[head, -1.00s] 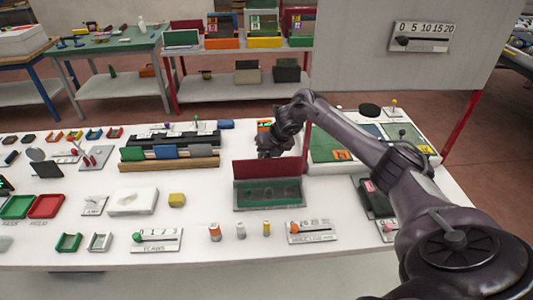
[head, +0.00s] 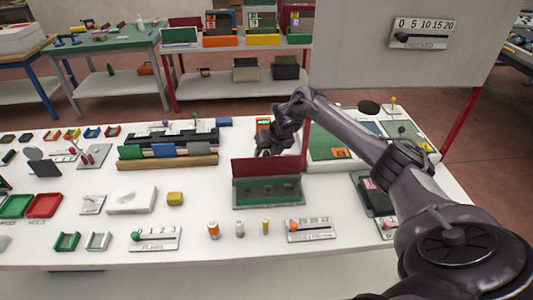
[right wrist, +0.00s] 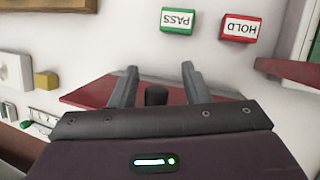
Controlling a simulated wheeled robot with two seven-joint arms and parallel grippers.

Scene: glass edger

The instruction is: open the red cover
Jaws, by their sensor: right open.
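The red cover (head: 266,168) stands upright at the back edge of a green tray (head: 240,207) with dark round shapes in it, so the tray's inside shows. My right gripper (head: 264,152) is open, just behind the cover's top edge in the head view. In the right wrist view, the red cover (right wrist: 85,96) lies beyond and below my open fingers (right wrist: 159,78). A dark knob (right wrist: 156,95) shows between the fingers, and they are apart from it. I cannot tell if either finger touches the cover. My left gripper is not in view.
Green PASS (right wrist: 178,20) and red HOLD (right wrist: 239,28) blocks are close by in the wrist view. A wooden rack with coloured plates (head: 165,152) stands left of the cover. A red post (head: 305,145) is on its right.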

